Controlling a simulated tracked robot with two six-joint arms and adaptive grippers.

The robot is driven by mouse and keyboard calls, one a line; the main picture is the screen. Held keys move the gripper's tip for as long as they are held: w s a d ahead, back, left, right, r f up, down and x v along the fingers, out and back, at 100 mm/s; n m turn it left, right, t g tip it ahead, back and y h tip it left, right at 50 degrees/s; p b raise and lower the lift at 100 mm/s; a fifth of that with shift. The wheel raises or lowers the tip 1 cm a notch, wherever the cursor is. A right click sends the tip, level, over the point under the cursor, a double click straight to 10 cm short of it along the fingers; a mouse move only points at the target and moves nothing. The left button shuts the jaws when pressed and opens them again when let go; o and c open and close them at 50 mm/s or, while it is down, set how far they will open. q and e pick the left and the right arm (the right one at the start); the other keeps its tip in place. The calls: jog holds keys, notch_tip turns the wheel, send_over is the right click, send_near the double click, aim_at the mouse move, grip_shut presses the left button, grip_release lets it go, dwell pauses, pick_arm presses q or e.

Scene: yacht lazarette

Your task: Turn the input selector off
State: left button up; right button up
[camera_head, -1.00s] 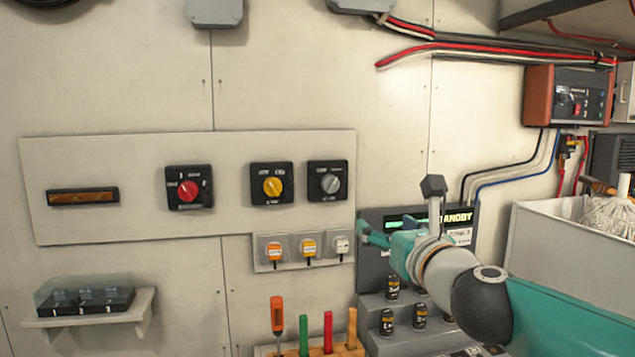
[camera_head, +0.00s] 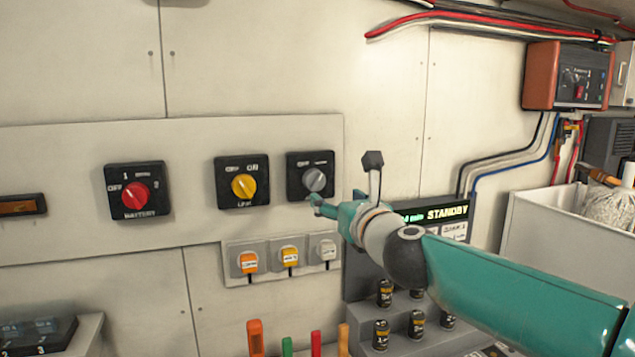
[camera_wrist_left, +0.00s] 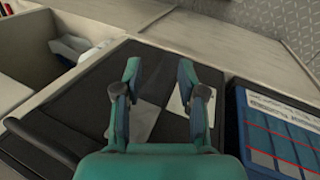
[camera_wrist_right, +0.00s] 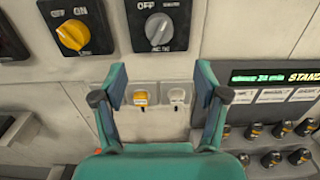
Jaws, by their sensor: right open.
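The selector with the grey knob (camera_head: 314,181) is a black square switch on the white wall panel. It also shows in the right wrist view (camera_wrist_right: 158,28), with OFF at its upper left and a small label at upper right. Its ridge looks slanted; I cannot tell surely which mark it points to. My right gripper (camera_head: 318,203) is open and empty, just below and in front of this switch, apparently not touching it. In the right wrist view my right gripper's fingers (camera_wrist_right: 160,75) are spread below the knob. My left gripper (camera_wrist_left: 160,75) is open and empty above a dark surface.
A yellow-knob switch (camera_head: 243,185) is left of the grey one, and a red battery switch (camera_head: 136,195) is farther left. Small plugs (camera_head: 290,256) sit below. A standby display unit (camera_head: 448,212) and a pale bin (camera_head: 545,220) are at right.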

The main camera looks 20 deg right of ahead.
aim_at(318, 185)
jog(key=w+p, duration=0.2)
jog(key=w, duration=0.3)
jog(key=w+p, duration=0.1)
jog(key=w, duration=0.4)
jog(key=shift+a+r+p, duration=0.1)
jog(key=shift+a+p, duration=0.1)
jog(key=shift+p, duration=0.15)
jog(key=shift+w, duration=0.6)
jog(key=shift+c, duration=0.3)
jog(key=c, duration=1.1)
jog(key=shift+d, duration=0.1)
